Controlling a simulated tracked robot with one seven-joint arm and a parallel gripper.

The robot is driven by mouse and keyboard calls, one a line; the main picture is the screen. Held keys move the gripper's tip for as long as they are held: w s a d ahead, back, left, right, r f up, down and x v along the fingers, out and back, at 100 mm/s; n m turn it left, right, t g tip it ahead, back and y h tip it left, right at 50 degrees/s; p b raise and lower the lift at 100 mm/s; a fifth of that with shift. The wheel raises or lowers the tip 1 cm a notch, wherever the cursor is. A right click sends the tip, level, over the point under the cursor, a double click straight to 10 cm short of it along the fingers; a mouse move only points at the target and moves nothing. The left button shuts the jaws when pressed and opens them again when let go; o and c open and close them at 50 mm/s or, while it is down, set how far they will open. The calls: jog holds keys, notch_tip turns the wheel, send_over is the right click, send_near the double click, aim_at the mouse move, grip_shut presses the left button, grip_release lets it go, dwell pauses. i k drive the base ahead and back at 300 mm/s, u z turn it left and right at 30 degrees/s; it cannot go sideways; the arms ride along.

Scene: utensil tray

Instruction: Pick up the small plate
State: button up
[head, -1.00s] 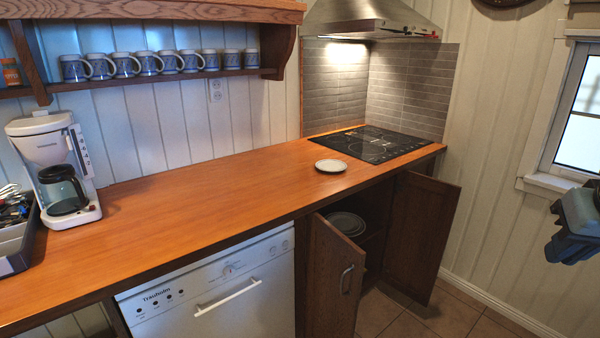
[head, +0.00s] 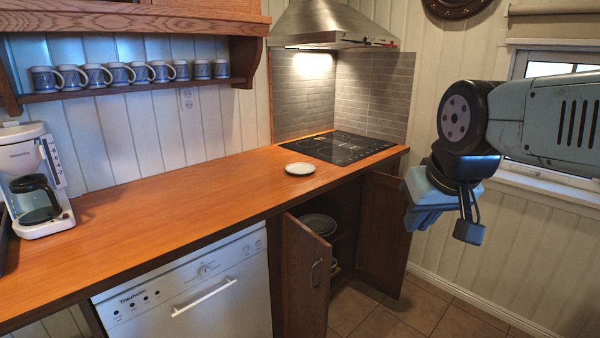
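The small plate (head: 300,169) is white and round. It lies flat on the orange-brown wooden counter, just in front of the black cooktop. My gripper (head: 445,215) hangs in the air at the right of the head view, right of the counter and well apart from the plate. Its blue-grey fingers point downward and nothing shows held in them. They overlap from this angle, so I cannot tell how far apart they are.
The wooden counter (head: 150,230) is clear left of the plate up to the coffee maker (head: 38,185). The cooktop (head: 340,147) lies behind the plate. Below, a cabinet door (head: 303,280) stands open, with plates (head: 318,224) inside. Mugs (head: 160,72) line a shelf above.

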aim_at(300, 168)
jog(key=u, duration=0.1)
jog(key=i, duration=1)
jog(key=z, duration=0.1)
